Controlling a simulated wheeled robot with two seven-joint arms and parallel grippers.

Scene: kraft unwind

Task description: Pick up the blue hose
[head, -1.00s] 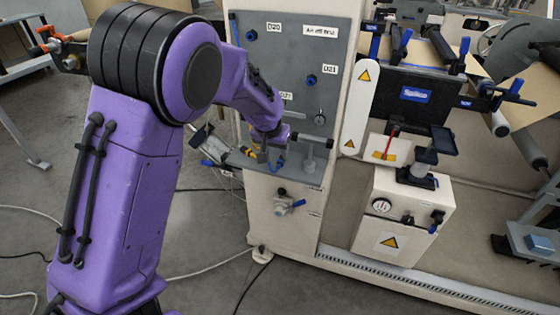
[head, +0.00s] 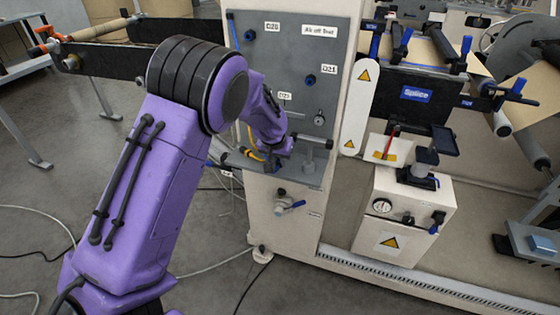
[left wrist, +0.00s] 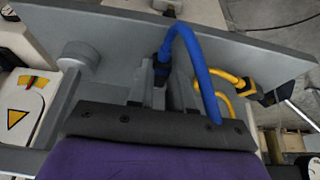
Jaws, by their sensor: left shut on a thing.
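The blue hose (left wrist: 200,67) arcs up from a dark connector (left wrist: 160,75) and bends down past the mounting plate of my left gripper in the left wrist view. My left gripper (left wrist: 164,82) is shut on the blue hose at its dark connector end, over a grey shelf. In the head view my left gripper (head: 270,163) is at the grey shelf of the machine, mostly hidden behind my purple wrist. The hose's lower end is hidden. My right gripper is not in view.
A yellow hose (left wrist: 226,77) with a dark end lies close beside the blue hose. The grey panel (head: 296,60) with labels and knobs rises behind the shelf (head: 312,172). Cables cross the floor at left.

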